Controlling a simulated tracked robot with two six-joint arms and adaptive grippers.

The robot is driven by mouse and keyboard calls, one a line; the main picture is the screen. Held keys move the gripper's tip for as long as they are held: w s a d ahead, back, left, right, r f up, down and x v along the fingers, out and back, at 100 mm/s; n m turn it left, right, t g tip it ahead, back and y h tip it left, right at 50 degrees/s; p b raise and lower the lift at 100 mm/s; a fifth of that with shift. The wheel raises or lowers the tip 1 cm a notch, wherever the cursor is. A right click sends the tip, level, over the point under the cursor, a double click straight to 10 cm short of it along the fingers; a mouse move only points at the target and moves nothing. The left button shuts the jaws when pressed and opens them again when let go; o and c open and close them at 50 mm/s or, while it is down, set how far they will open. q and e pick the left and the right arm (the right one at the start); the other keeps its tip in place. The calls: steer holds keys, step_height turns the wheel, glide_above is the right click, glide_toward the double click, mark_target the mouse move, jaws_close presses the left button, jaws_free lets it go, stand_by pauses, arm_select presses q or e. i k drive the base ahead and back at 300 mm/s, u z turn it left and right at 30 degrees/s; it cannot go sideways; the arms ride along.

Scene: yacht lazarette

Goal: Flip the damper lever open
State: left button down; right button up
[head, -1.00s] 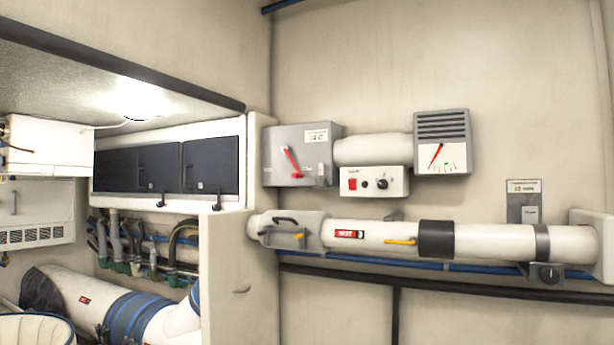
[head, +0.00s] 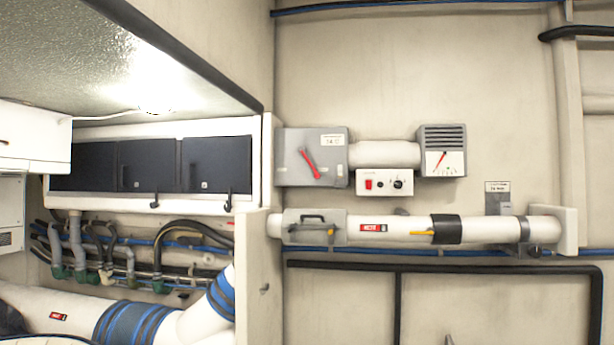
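Several levers show on the wall ahead, and I cannot tell for sure which is the damper lever. A yellow lever (head: 422,233) lies about level along the white duct (head: 395,229), just left of a black band. A black handle (head: 305,217) sits on the grey collar (head: 318,234) at the duct's left end. A red lever (head: 310,163) slants down to the right on the grey box (head: 290,170) above. No gripper is recognisable in the head view.
A white switch panel (head: 384,183) and a grey dial unit (head: 443,160) are beside the grey box. A black rail (head: 450,268) runs below the duct. Dark lockers (head: 150,166), hoses and a large white duct fill the left. A small grey tip (head: 449,340) at the bottom edge is unclear.

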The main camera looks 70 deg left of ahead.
mark_target(301, 151)
steer(key=z, duration=1.75)
steer(key=i, duration=0.1)
steer(key=u, duration=3.45)
steer(key=i, duration=0.7)
steer(key=z, duration=0.2)
steer(key=k, duration=0.95)
steer(key=u, duration=0.15)
steer(key=i, duration=0.45)
